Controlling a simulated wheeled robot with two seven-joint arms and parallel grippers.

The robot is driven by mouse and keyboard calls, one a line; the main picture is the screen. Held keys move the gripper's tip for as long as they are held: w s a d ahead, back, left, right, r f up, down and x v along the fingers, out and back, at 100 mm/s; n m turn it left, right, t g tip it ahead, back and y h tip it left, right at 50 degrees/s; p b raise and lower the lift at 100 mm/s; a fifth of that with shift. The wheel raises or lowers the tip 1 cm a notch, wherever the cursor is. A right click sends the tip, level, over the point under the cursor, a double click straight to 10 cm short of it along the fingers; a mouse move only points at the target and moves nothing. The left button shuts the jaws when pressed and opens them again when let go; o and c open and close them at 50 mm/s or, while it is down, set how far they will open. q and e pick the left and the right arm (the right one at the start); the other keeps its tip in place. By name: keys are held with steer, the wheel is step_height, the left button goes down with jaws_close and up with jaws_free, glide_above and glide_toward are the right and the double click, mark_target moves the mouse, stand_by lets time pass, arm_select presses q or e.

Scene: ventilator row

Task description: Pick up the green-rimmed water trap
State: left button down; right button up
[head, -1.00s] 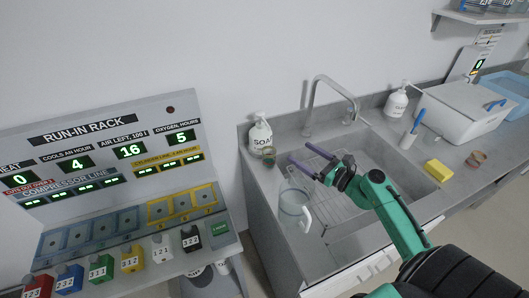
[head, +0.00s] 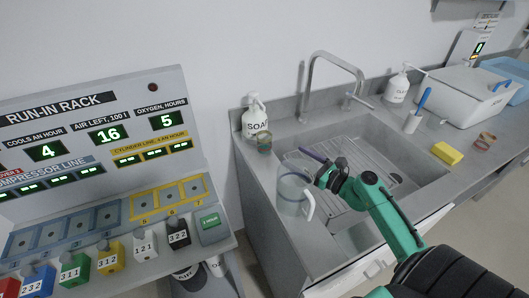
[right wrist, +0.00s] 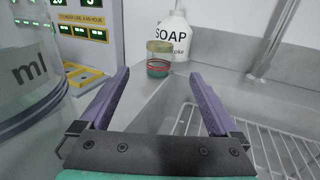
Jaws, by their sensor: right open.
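The water trap with a greenish rim (head: 264,143) is a small clear jar standing on the counter beside the soap bottle, left of the sink. My right gripper (head: 311,164) is open and empty over the left edge of the sink, short of the jar. In the right wrist view the jar lies beyond and between the two purple fingertips (right wrist: 160,73), not touching them. My left gripper is out of view.
A clear measuring jug (head: 292,195) stands close to my right gripper, on its left in the wrist view (right wrist: 28,90). The soap bottle (head: 254,116) is right behind the jar. Another small jar with a reddish band (head: 485,141) and a yellow sponge (head: 446,153) stand right of the sink.

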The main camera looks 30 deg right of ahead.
mark_target(270, 140)
steer(key=x, duration=0.4)
steer(key=p+x, duration=0.1)
steer(key=x, duration=0.4)
steer(key=p+x, duration=0.1)
steer(key=x, duration=0.4)
steer(key=shift+a+r, duration=0.1)
steer(key=shift+r, duration=0.25)
steer(key=shift+w+a+f, duration=0.1)
steer(key=shift+w+f, duration=0.05)
steer(key=shift+w, duration=0.15)
steer(key=shift+s, duration=0.1)
steer(key=c, duration=1.4)
steer(key=shift+c, duration=0.2)
